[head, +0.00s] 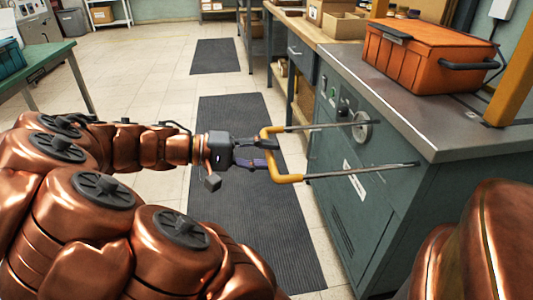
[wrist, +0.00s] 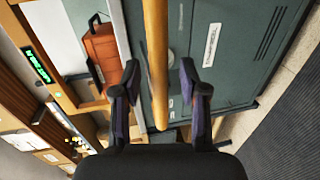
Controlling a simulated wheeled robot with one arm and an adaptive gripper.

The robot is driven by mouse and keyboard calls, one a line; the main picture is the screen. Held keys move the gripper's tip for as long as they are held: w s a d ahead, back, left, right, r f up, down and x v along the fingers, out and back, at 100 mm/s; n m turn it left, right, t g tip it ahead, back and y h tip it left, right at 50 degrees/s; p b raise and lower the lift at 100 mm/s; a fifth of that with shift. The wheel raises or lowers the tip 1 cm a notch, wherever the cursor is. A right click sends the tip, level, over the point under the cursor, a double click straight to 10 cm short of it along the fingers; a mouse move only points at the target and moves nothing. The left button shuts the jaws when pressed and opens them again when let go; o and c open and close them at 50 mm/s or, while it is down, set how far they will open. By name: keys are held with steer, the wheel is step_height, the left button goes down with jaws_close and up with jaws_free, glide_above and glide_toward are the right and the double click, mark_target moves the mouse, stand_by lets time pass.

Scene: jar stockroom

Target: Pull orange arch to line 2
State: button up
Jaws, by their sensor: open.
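The orange arch (head: 287,178) is a yellow-orange bracket on the ends of two metal rods (head: 360,170) that stick out of the front of a grey-green cabinet (head: 372,213). It stands well out from the cabinet face. My gripper (head: 265,152) is at the arch's outer bar. In the wrist view the arch (wrist: 156,32) runs upright between the two spread fingers of my gripper (wrist: 158,68), with gaps on both sides. The fingers are open. I cannot make out any numbered line on the rods.
An orange toolbox (head: 430,58) sits on the cabinet's grey top. A wooden bench (head: 305,35) with boxes stands behind it. Dark floor mats (head: 225,110) lie on the tiles. A green table (head: 45,58) stands at the left, with open floor between.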

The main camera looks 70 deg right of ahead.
steer(key=v, duration=1.1)
steer(key=shift+w, duration=0.25)
steer(key=shift+a, duration=0.15)
steer(key=s+a+r+n+t+y+p, duration=0.2)
steer(key=a+r+p, duration=0.6)
steer(key=p, duration=0.5)
steer(key=s+a+r+n+t+y+p, duration=0.3)
steer(key=a+r+n+t+p, duration=0.2)
steer(key=p, duration=0.8)
steer(key=s+a+r+n+t+y+p, duration=0.2)
steer(key=a+r+n+t+y+p, duration=0.1)
steer(key=a+r+p, duration=0.8)
steer(key=shift+s+n+t+p, duration=0.2)
steer(key=shift+n+t+p, duration=0.45)
steer(key=shift+p, duration=0.5)
